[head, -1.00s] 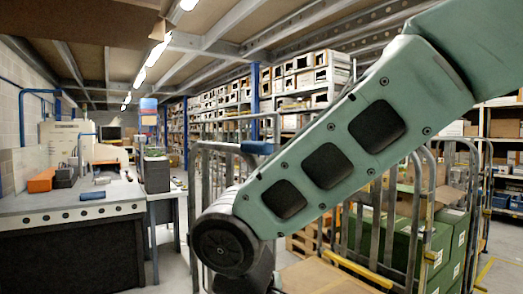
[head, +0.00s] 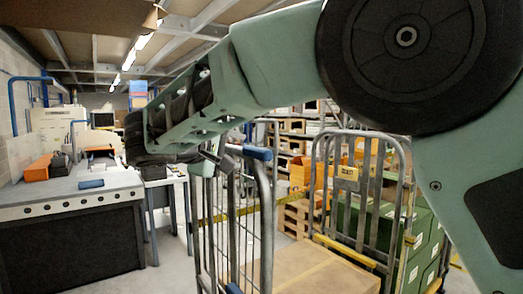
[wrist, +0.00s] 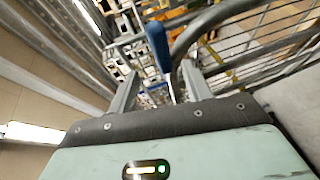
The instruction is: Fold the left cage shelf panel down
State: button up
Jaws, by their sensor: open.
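The left roll cage (head: 268,215) stands upright in the head view, with grey tubes and bars. A blue grip (head: 257,153) sits at its top; a blue grip also shows in the wrist view (wrist: 158,45). I cannot tell clearly which bars belong to the shelf panel. My gripper (head: 216,153) is at the cage's top, just left of the blue grip. In the wrist view my gripper (wrist: 160,88) is open, its fingers apart and empty. The blue grip and a curved grey tube lie beyond the fingertips, with no clear contact.
A tan board (head: 310,268) lies low beside the cage bars. Another cage (head: 355,165) with green boxes (head: 418,240) stands to the right. A workbench (head: 70,200) is at left, with free floor between it and the cage. Racks stand behind.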

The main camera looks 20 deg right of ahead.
aim_at(261, 154)
jog(key=p+x, duration=0.3)
jog(key=x, duration=0.9)
jog(key=shift+d+f+p, duration=0.1)
jog(key=shift+p, duration=0.3)
grip_shut()
